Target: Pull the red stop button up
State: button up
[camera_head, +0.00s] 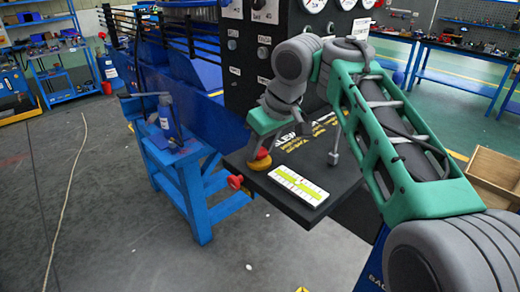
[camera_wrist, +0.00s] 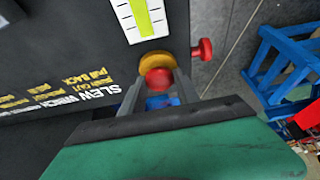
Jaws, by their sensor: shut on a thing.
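The red stop button (camera_wrist: 158,80) is a round red knob on a yellow base (camera_wrist: 157,59), fixed on the dark panel. In the head view the red knob (camera_head: 262,154) shows just above its yellow base at the panel's left corner. My gripper (camera_wrist: 159,88) has one finger on each side of the red knob and is shut on it. In the head view my gripper (camera_head: 262,145) reaches down onto the button from above and hides part of it. How far up the button stands cannot be told.
A second red knob (camera_head: 235,182) sticks out from the panel's edge; it also shows in the wrist view (camera_wrist: 204,50). A white and yellow-green label (camera_head: 299,186) lies on the panel. A lever (camera_head: 334,150) stands nearby. A blue stand (camera_head: 196,200) with a vise is at the left.

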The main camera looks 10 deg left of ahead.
jog(key=shift+r+p, duration=0.7)
jog(key=shift+c, duration=0.3)
jog(key=o, duration=1.2)
jog(key=shift+f, duration=0.1)
jog(key=shift+c, duration=0.2)
notch_tip(320, 180, up, 7)
jog(key=p, duration=0.7)
jog(key=shift+p, duration=0.35)
